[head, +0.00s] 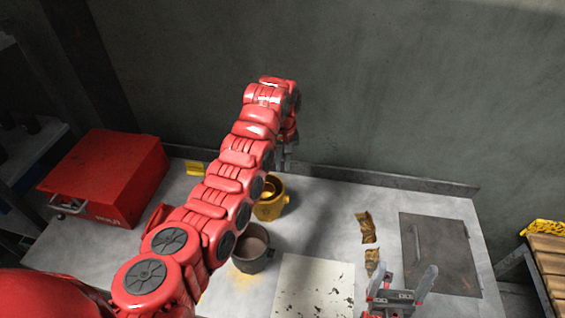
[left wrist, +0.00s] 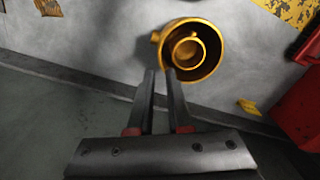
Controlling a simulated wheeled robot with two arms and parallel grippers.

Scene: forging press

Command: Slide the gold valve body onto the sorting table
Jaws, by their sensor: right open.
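In the left wrist view the gold piece (left wrist: 188,50) shows as a ring within the pot's rim (left wrist: 221,52). My left gripper (left wrist: 160,73) points toward the pot's near edge in that view, with a narrow empty gap between its fingers. In the head view my left gripper (head: 284,157) is small and partly hidden behind my arm, just beyond the pot. My right gripper (head: 422,249) is open and empty at the lower right.
A dark pot (head: 254,256) stands in front of the yellow one. A red box (head: 110,172) stands at the left. A speckled pale plate (head: 315,288), brown crumpled pieces (head: 367,228) and a dark plate (head: 440,250) lie to the right. A wall closes the back.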

